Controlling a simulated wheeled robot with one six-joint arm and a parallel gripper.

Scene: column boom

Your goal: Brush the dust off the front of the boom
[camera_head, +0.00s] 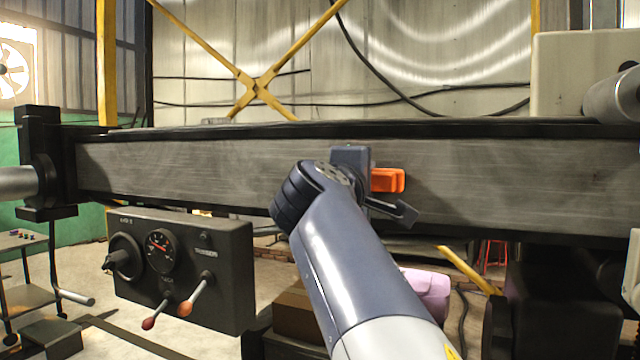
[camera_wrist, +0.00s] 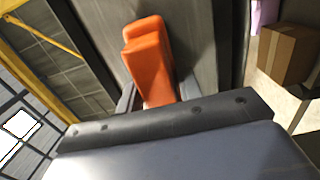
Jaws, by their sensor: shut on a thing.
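The boom (camera_head: 200,168) is a long, dark grey beam running across the head view, with a streaked, dull front face. Its face also fills the background of the wrist view (camera_wrist: 212,45). My gripper (camera_head: 376,186) is in front of the boom, a little right of the middle of the head view. It is shut on an orange brush handle (camera_head: 389,180). In the wrist view the orange handle (camera_wrist: 147,58) stands up between the two dark fingers. The bristles are hidden, so I cannot tell whether they touch the boom.
A dark control box (camera_head: 180,268) with a dial, knob and two levers hangs below the boom at left. A beige housing (camera_head: 575,75) sits above the boom's right end. The face left of my gripper is unobstructed.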

